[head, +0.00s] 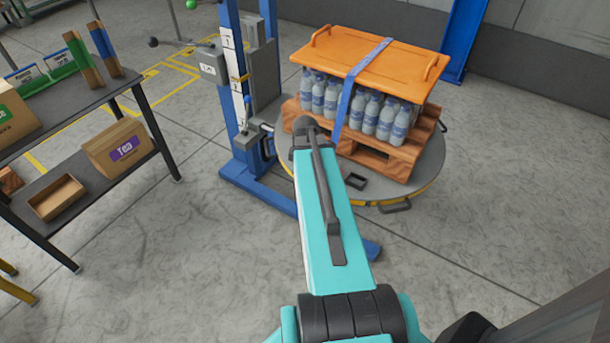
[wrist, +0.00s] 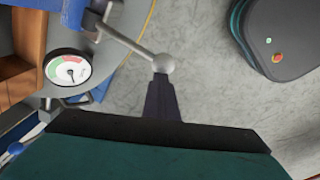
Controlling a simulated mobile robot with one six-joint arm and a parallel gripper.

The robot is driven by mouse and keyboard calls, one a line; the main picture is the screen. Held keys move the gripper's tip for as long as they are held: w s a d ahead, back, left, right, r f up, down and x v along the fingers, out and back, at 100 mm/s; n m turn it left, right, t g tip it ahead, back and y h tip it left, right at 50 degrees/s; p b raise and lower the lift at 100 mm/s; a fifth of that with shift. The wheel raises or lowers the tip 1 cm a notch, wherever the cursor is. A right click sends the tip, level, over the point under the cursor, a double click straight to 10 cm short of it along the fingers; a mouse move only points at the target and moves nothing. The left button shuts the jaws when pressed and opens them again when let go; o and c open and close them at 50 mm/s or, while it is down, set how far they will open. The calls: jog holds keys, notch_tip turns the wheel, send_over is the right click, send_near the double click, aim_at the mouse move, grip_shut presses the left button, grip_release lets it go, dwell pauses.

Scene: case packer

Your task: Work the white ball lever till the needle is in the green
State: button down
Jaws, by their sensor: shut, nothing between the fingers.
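The white ball lever (wrist: 163,63) shows in the wrist view, its ball at the top centre and its grey rod running up and left to a bracket. My gripper (wrist: 162,82) is shut and empty, its fingertips at the near side of the ball. I cannot tell whether they touch it. The round gauge (wrist: 68,68) is left of the lever, with a white face and coloured red and green arcs. Its dark needle is small, and I cannot tell which band it points to. In the head view my arm covers my gripper, and I cannot make out the white ball.
A wooden pallet (head: 385,155) with bottles under an orange lid (head: 365,62) stands on a round turntable (head: 425,180). A blue post frame (head: 230,70) stands beside it. A shelf (head: 75,110) with boxes is left. A dark rounded unit (wrist: 285,40) lies right of the lever.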

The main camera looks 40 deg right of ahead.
jog(key=shift+s+a+f+b, duration=0.15)
jog(key=shift+f+b, duration=0.15)
jog(key=shift+f, duration=0.35)
jog(key=shift+s+a+f+b, duration=0.15)
jog(key=shift+f+b, duration=0.1)
jog(key=shift+f, duration=0.5)
jog(key=a+r+p, duration=0.3)
jog(key=r, duration=0.8)
jog(key=shift+w+r, duration=0.2)
jog(key=shift+r, duration=0.1)
jog(key=p, duration=0.3)
jog(key=r+p, duration=0.1)
jog(key=p, duration=0.2)
jog(key=shift+s+a+r+p, duration=0.2)
jog(key=shift+a+r+p, duration=0.05)
jog(key=shift+a+p, duration=0.15)
dwell(0.8)
